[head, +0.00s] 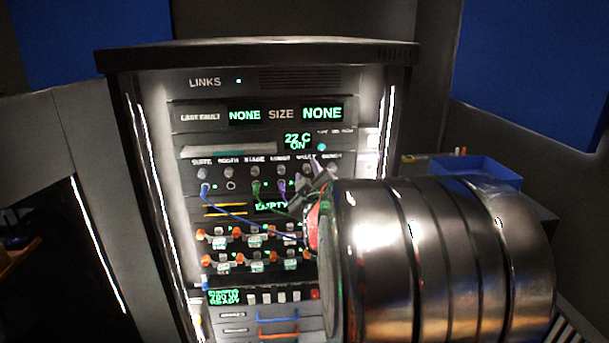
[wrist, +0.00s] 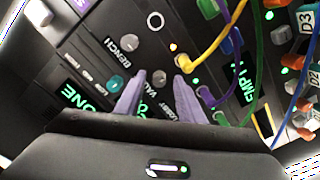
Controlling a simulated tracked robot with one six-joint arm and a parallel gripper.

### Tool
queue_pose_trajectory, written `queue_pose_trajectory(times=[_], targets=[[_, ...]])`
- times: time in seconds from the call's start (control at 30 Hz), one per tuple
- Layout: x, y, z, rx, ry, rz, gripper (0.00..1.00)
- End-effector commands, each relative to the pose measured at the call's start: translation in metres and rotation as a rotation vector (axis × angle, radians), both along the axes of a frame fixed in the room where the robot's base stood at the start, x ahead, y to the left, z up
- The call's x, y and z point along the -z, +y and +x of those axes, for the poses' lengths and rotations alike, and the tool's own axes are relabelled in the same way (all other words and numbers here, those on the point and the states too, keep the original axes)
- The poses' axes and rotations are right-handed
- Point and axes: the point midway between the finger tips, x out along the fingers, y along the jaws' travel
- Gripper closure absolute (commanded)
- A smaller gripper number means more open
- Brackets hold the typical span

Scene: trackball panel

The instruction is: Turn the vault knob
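The vault knob (wrist: 159,78) is a small grey round knob beside its VAULT label in the wrist view. My gripper (wrist: 161,75) has its two pale purple fingers spread, one on either side of the knob. A gap shows between the knob and the fingers; I cannot tell whether either touches it. In the head view my gripper (head: 312,172) is small and dark at the upper row of knobs, mostly hidden by my large metallic arm link. The vault knob is hard to make out there.
The bench knob (wrist: 129,19) is beside the vault knob. A yellow cable (wrist: 205,50) is plugged in just beyond my right fingertip, with purple, green and blue cables nearby. The rack (head: 180,150) has displays and orange-handled switches (head: 219,233). A blue bin (head: 475,172) stands right.

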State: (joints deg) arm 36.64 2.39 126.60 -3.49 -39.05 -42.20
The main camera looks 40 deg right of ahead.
Motion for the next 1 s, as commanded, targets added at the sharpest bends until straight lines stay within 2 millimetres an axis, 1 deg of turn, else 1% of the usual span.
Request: queue_pose_trajectory(times=[0.1, 0.13, 0.6, 0.7, 0.73, 1.0], targets=[[0.0001, 0.0003, 0.0, 0.0, 0.0, 0.0, 0.65], [0.0001, 0.0003, 0.0, 0.0, 0.0, 0.0, 0.66], [0.0006, 0.0011, 0.0003, -0.001, 0.001, 0.001, 0.99], [0.0009, 0.0013, 0.0004, -0.002, 0.002, 0.001, 1.0], [0.0011, 0.0068, 0.0006, -0.004, 0.001, 0.002, 1.0], [0.002, 0.0031, 0.0015, -0.006, -0.01, 0.021, 1.0]])
